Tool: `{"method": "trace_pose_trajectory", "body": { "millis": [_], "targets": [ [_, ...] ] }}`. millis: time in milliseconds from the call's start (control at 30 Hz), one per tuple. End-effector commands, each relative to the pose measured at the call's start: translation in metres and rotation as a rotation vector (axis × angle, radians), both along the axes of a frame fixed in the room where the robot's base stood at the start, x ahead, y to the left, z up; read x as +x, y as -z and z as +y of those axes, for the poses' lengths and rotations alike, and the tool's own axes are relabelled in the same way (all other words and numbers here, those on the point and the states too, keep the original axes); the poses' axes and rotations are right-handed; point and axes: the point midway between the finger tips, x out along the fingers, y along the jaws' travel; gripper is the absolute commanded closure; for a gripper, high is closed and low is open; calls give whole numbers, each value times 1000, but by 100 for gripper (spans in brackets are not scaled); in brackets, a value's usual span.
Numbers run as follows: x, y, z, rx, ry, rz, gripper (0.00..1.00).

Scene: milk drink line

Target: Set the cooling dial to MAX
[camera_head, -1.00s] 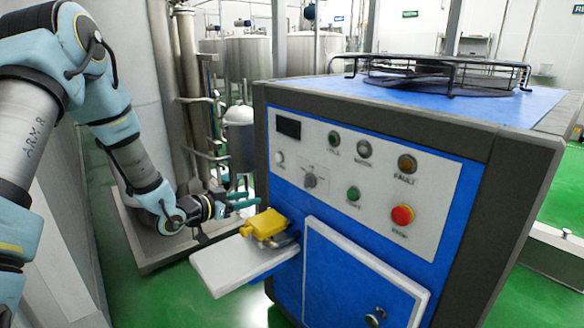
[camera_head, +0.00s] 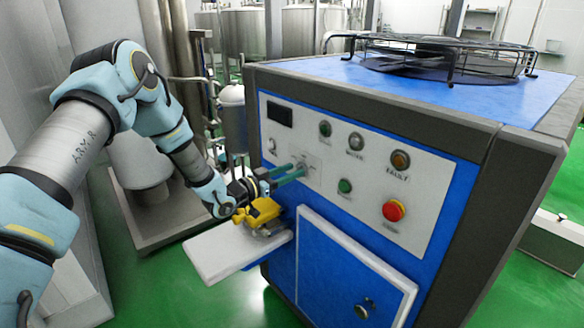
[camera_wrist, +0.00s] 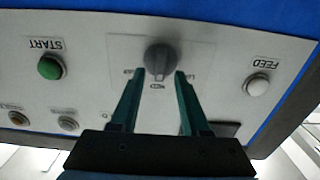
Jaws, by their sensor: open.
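The cooling dial (camera_wrist: 160,59) is a dark grey round knob on the machine's white control panel (camera_head: 350,120). The wrist view shows it upside down, with MED printed below it and small labels on both sides, partly covered by the fingers. Its exact pointer direction is hard to make out. My gripper (camera_wrist: 159,74) is open, with its two green fingers on either side of the dial, their tips close to its edges; contact cannot be told. In the head view my gripper (camera_head: 302,172) is at the panel and mostly hides the dial.
Near the dial are the green START button (camera_wrist: 50,67) and the white FEED button (camera_wrist: 257,84). A red stop button (camera_head: 393,210) is at lower right. Below my gripper, a yellow object (camera_head: 264,210) sits on a white shelf (camera_head: 215,252) that juts from the machine.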

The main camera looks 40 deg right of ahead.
Motion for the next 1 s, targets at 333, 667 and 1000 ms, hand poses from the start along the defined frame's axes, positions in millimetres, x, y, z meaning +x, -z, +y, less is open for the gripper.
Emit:
{"method": "trace_pose_trajectory", "body": {
  "millis": [333, 667, 1000],
  "targets": [
    [0, 1, -9, 0, -1, 1, 54],
    [0, 0, -8, 0, -1, 0, 83],
    [0, 0, -8, 0, -1, 0, 100]
  ]
}}
